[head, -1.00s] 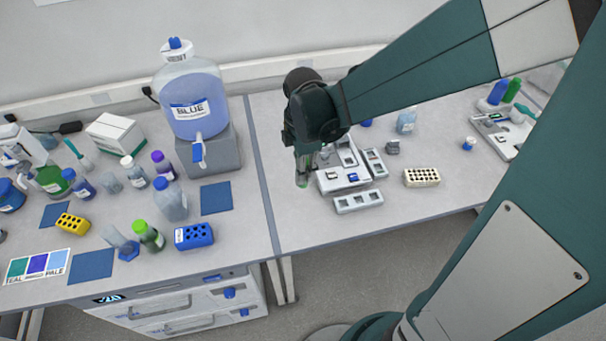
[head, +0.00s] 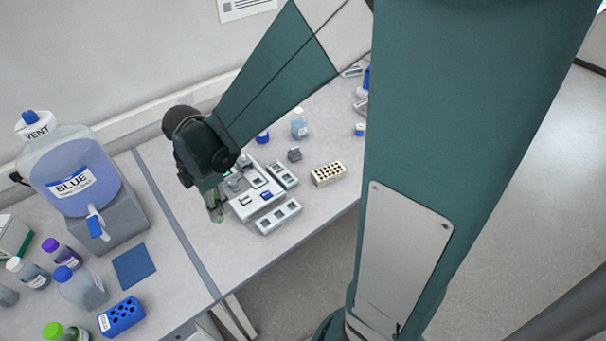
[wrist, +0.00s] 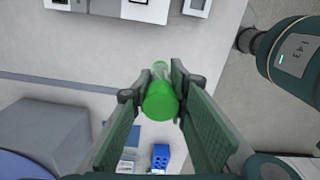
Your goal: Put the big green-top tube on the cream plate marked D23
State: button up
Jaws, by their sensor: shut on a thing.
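The big green-top tube (wrist: 160,101) is between the two fingers of my gripper (wrist: 154,88) in the wrist view, its green cap towards the camera. My gripper is shut on it. In the head view my gripper (head: 213,200) hangs over the bench at the left edge of the white-grey device, with the clear tube (head: 217,213) pointing down below the fingers. The tube seems to be above the bench top, but the gap is hard to judge. I cannot make out a cream plate marked D23 in either view.
The white-grey device (head: 252,205) and its small trays (head: 279,216) are right of the tube. A cream holed rack (head: 328,173) stands further right. A big blue carboy (head: 75,175) and a blue rack (head: 121,316) are at left.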

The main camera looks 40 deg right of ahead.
jog(key=w+d+r+m+p, duration=0.1)
jog(key=w+d, duration=0.1)
jog(key=d, duration=1)
jog(key=w+d+r, duration=0.1)
jog(key=d, duration=1)
jog(key=s+d, duration=0.2)
jog(key=d, duration=0.8)
jog(key=s+d+r+p, duration=0.1)
jog(key=s+d, duration=0.2)
jog(key=d, duration=0.8)
jog(key=shift+r+m, duration=0.25)
jog(key=shift+m, duration=0.05)
jog(key=shift+f, duration=0.15)
send_over(329, 171)
jog(key=shift+f+p, duration=0.35)
jog(key=shift+f, duration=2.45)
jog(key=shift+f, duration=2.1)
jog(key=shift+f, duration=0.15)
